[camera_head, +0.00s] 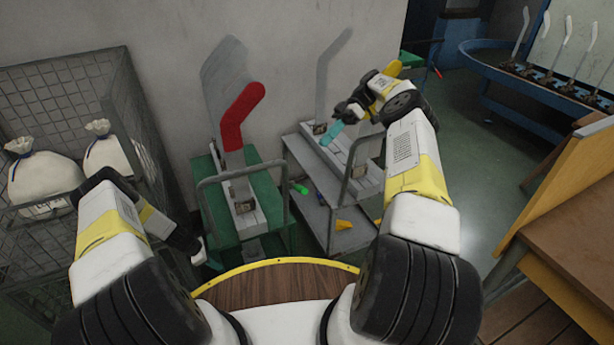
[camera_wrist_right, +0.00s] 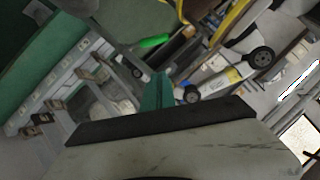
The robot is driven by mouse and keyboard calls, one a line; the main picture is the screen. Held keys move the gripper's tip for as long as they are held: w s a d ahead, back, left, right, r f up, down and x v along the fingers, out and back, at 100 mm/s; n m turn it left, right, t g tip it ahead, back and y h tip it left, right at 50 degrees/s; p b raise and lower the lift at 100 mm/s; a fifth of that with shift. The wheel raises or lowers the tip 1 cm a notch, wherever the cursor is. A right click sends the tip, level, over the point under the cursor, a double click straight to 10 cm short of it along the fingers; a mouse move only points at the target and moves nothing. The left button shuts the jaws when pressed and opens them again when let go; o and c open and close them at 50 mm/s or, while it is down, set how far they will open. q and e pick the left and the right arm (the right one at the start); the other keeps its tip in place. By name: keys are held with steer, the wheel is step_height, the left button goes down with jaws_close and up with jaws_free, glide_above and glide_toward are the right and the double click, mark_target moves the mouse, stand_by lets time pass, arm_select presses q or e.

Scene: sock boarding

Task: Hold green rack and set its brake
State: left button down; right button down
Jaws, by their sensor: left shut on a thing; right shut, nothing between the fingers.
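My right gripper (camera_head: 345,113) is shut and empty above the grey rack, to the right of the green one. A bright green piece (camera_head: 300,188) sits low between the racks and also shows in the right wrist view (camera_wrist_right: 153,42). I cannot tell whether it is the brake.
A grey rack (camera_head: 312,215) with a bare grey board (camera_head: 328,75) stands close beside the green one. A teal piece (camera_head: 332,132) is by my right gripper. A wire cage (camera_head: 60,85) with white sacks is at left. A wooden table (camera_head: 570,210) is at right.

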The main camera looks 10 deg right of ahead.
steer(key=shift+a, duration=0.1)
stand_by(0.3)
steer(key=d+f+x, duration=0.2)
steer(key=x, duration=1)
steer(key=shift+s+a+f, duration=0.2)
steer(key=shift+s+a, duration=0.1)
steer(key=shift+s, duration=0.25)
steer(key=s+d+f+n+t+y, duration=0.1)
steer(key=s+f+n+t+y, duration=0.1)
steer(key=f+n+t, duration=0.4)
steer(key=shift+s+f+t, duration=0.4)
steer(key=shift+s+f, duration=0.35)
steer(key=shift+f, duration=0.95)
